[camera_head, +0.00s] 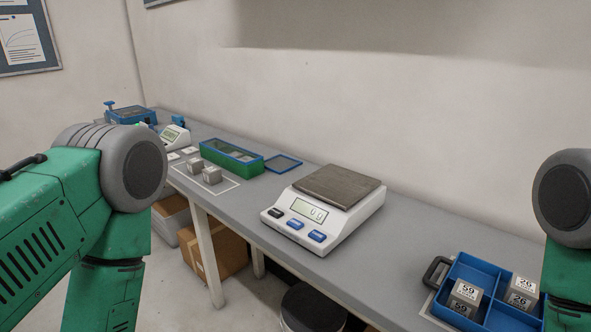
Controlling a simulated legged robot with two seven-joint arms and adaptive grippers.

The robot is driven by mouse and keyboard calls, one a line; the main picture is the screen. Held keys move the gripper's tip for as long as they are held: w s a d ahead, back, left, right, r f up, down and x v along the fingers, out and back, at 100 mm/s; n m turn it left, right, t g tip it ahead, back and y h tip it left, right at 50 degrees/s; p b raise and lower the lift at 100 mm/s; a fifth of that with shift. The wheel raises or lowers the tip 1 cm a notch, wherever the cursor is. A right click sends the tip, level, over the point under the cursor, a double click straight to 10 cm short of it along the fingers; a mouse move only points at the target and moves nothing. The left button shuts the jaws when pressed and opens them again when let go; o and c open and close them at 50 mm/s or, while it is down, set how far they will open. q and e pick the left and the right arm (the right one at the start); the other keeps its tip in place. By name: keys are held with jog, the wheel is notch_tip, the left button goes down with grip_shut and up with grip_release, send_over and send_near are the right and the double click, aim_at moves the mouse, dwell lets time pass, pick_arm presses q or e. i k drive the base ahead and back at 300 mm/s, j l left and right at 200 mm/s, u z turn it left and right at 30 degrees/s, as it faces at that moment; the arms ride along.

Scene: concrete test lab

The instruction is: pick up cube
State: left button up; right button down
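A grey cube labelled 59 (464,298) sits in the front part of a blue divided tray (468,268) at the right end of the bench. A second grey cube labelled 26 (521,291) sits in the same tray, to the right of the first. Two plain grey cubes, one at the left (194,167) and one at the right (212,176), stand on a white-outlined area at the far left. My green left arm fills the left side and my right arm the right edge. Neither gripper is in view.
A white scale (322,212) with a metal plate stands mid-bench. A green box with blue rim (231,157), a blue-framed lid (283,163) and a small white device (174,137) are at the back left. Bare bench (405,262) lies between scale and tray. Cardboard boxes (224,248) are below.

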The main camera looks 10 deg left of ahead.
aim_at(212, 175)
jog(key=i+j+z, duration=0.15)
jog(key=j+z, duration=0.25)
jog(key=j, duration=0.15)
jog(key=i+j+z, duration=0.1)
jog(key=j+z, duration=0.3)
jog(key=j, duration=0.2)
jog(key=j+z, duration=0.4)
jog(key=j, duration=0.2)
jog(key=k+j+z, duration=0.1)
jog(key=j+z, duration=0.3)
jog(key=j, duration=0.2)
